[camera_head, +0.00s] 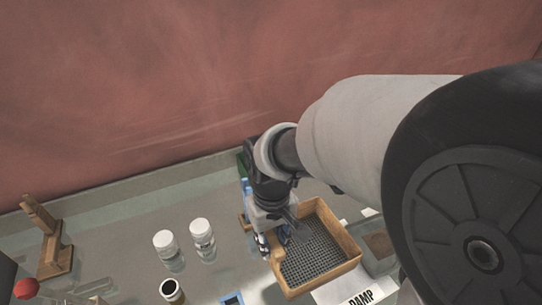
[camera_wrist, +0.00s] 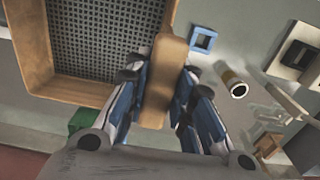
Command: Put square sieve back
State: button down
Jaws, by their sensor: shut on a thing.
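The square sieve has a wooden frame and a dark mesh (camera_head: 312,260). It is right of my gripper (camera_head: 270,240) in the head view, and fills the upper left of the wrist view (camera_wrist: 105,35). My gripper (camera_wrist: 157,85) is shut on the sieve's wooden handle (camera_wrist: 160,75), with a blue-and-grey finger on each side of it. I cannot tell whether the sieve rests on something or is held just above it. My arm hides part of the area behind it.
Two white-capped jars (camera_head: 166,243) (camera_head: 202,233) and a dark-filled open container (camera_head: 172,291) stand left of the sieve. A wooden stand (camera_head: 52,240) is at far left. Bench between stand and jars is clear.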

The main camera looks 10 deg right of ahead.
notch_tip(320, 180, down, 20)
jog(key=b, duration=0.4)
jog(key=shift+s+r, duration=0.25)
jog(key=c, duration=1.4)
grip_release()
jog(key=shift+f, duration=0.1)
